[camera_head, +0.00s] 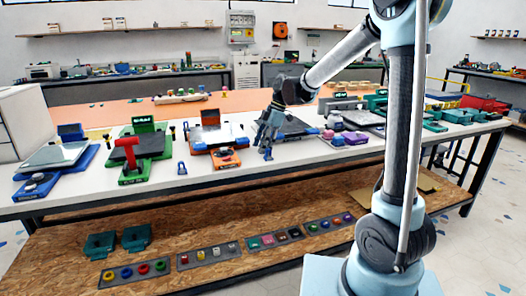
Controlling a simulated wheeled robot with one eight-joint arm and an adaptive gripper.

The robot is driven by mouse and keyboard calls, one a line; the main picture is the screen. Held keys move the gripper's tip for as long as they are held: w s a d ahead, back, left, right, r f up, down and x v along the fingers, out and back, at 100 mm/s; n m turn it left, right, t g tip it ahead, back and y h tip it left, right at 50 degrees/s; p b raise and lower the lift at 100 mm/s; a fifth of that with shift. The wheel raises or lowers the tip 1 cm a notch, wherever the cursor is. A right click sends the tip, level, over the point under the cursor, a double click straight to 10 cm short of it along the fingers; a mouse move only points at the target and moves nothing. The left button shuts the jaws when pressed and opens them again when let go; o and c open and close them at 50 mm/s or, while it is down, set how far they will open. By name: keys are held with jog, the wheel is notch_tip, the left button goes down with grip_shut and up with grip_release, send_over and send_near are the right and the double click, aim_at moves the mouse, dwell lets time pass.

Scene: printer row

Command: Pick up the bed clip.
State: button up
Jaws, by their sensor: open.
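My gripper (268,147) hangs from the arm over the front part of the white table (222,183), fingers pointing down. It is open, and no object shows clearly between its fingers. It is beside a small orange printer-like unit (226,158), to its right. I cannot pick out the bed clip for sure. A small blue piece (182,168) stands on the table near the front edge, left of the gripper, but it is too small to identify. Small dark parts close to the fingertips blend with the gripper.
A green printer with a red part (131,153) and a blue printer (56,158) stand to the left. A purple unit (349,138) stands right of the gripper. The wooden lower shelf (110,252) holds grey trays of coloured parts.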

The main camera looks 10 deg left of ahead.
jog(key=c, duration=1.1)
